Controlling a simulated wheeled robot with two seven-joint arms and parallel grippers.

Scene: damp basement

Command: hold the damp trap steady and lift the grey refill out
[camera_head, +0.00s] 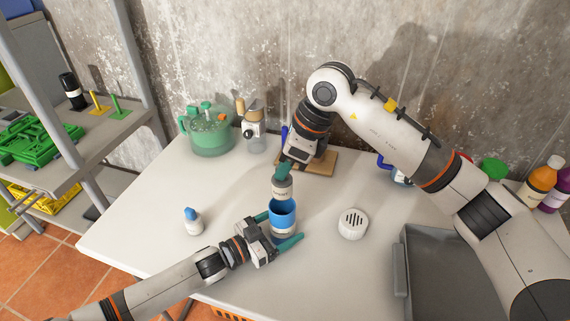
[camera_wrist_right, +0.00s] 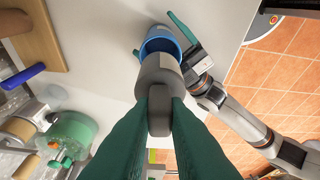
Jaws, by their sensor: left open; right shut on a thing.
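The damp trap is a blue cup (camera_head: 283,218) with a pale label, upright on the table. Its open mouth faces up, and it also shows in the wrist view (camera_wrist_right: 158,35). My left gripper (camera_head: 284,229) is open, with one teal finger on either side of the cup. My right gripper (camera_head: 282,171) is shut on the top knob of the grey refill (camera_head: 282,188), which also shows in the wrist view (camera_wrist_right: 160,72). The refill is upright over the cup's mouth. Whether its lower end is clear of the rim I cannot tell.
A white slotted lid (camera_head: 353,224) lies right of the cup. A small blue-capped bottle (camera_head: 193,221) stands left. A green jug (camera_head: 207,131) and a wooden board (camera_head: 318,162) are behind. A grey tray (camera_head: 400,270) is at right front. Bottles (camera_head: 541,181) stand far right.

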